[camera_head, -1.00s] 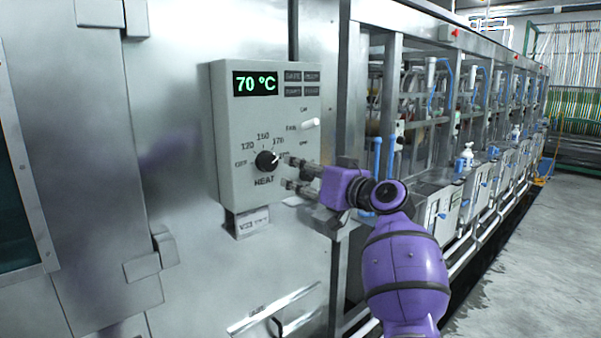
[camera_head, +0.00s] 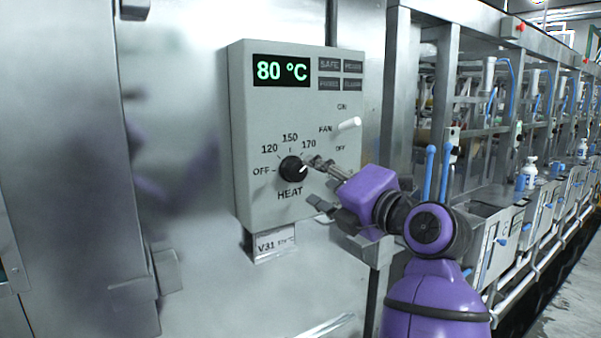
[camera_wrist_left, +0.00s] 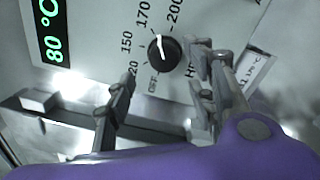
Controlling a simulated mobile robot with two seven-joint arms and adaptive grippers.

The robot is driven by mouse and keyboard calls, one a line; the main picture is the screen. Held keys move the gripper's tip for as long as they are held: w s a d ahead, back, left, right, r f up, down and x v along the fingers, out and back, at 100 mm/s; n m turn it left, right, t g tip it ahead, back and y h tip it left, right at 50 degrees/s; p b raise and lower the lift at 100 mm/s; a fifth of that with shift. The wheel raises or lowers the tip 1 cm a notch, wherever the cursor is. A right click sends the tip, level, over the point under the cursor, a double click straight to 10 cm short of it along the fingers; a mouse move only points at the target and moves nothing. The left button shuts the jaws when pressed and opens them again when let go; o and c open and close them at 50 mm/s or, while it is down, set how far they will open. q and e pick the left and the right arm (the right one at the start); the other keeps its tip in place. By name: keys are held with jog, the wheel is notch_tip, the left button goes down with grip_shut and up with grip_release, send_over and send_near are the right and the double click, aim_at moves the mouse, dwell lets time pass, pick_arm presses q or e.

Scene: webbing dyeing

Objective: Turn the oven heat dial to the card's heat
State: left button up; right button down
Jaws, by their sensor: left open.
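The black heat dial (camera_head: 293,170) sits low on the grey oven panel (camera_head: 250,130). Its white pointer appears to point between 170 and 200 in the left wrist view (camera_wrist_left: 164,53). A small card (camera_head: 273,243) hangs below the panel; it reads V31 and a °C figure too small to read surely. Part of the card shows in the left wrist view (camera_wrist_left: 257,68). My left gripper (camera_head: 313,182) is open, its fingers just to the right of the dial. In the left wrist view its fingers (camera_wrist_left: 157,87) stand apart on either side below the dial, apparently not gripping it.
The green display (camera_head: 281,71) reads 80 °C. A white fan switch (camera_head: 350,125) sticks out above my fingers. A metal frame post (camera_head: 398,90) stands right of the panel, with a row of machine units beyond. Bare steel wall (camera_head: 170,90) lies to the left.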

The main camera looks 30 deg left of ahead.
aim_at(297, 172)
pick_arm(q)
jog(key=a+n, duration=0.2)
jog(key=w+a+n+p, duration=0.1)
jog(key=a+n, duration=0.1)
jog(key=n, duration=0.1)
jog(key=w+a+n, duration=0.1)
jog(key=a+n, duration=0.1)
jog(key=shift+r+n+h, duration=0.1)
jog(key=shift+n+h, duration=0.2)
jog(key=shift+w+a, duration=0.2)
jog(key=shift+a, duration=0.45)
jog(key=shift+w, duration=0.1)
pick_arm(e)
jog(key=shift+w+a+r, duration=0.45)
jog(key=shift+w+r, duration=0.05)
jog(key=shift+r, duration=0.15)
pick_arm(q)
jog(key=c, duration=1.1)
jog(key=shift+f+n, duration=0.25)
jog(key=shift+n, duration=0.75)
jog(key=shift+a+n, duration=0.1)
jog(key=shift+n, duration=0.2)
pick_arm(e)
jog(key=shift+w+d+r, duration=0.1)
jog(key=shift+w+d, duration=0.2)
